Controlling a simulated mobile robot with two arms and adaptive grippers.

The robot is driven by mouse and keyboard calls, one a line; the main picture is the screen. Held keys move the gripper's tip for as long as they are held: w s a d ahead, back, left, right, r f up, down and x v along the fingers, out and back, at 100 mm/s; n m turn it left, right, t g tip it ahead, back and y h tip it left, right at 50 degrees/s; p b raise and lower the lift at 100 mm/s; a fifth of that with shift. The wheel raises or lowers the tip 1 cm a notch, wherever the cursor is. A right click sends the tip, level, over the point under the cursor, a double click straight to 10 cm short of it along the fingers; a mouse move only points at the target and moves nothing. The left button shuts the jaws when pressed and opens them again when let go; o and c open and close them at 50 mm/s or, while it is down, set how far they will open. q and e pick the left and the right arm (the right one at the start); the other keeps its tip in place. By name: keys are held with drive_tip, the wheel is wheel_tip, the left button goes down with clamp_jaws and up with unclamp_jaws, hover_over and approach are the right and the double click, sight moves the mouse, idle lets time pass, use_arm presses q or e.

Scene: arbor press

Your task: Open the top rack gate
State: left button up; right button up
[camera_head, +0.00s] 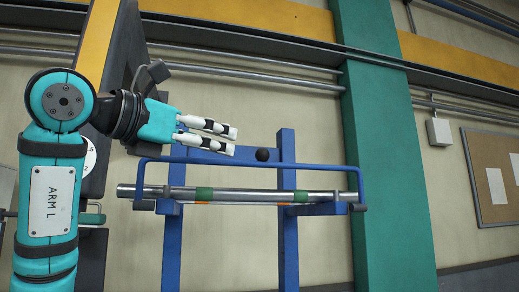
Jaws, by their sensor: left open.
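The rack is a blue frame with two uprights (289,240) and short arms. A long metal bar with green bands (240,195) lies across the arms. The top rack gate is a thin blue rail (310,165) running across just above the bar, its ends bent down near the bar's ends. A round black knob (262,155) shows at the rail's middle. My left gripper (233,141) is open and empty, its two pale fingers pointing right, just above and left of the knob. I cannot tell its depth from the rail. My right gripper is out of view.
A green column (385,160) stands right of the rack. Metal pipes (250,75) run along the wall above. A notice board (495,175) and a small white box (438,131) are on the wall at right.

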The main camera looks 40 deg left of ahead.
sight(258, 152)
use_arm(q)
drive_tip(key=w+p, duration=0.1)
drive_tip(key=w, duration=0.3)
drive_tip(key=w+d+p, duration=0.1)
drive_tip(key=w, duration=0.3)
drive_tip(key=w+p, duration=0.1)
drive_tip(key=w, duration=0.3)
drive_tip(key=shift+w+d+p, duration=0.1)
drive_tip(key=shift+d+p, duration=0.1)
drive_tip(key=shift+p, duration=0.15)
clamp_jaws()
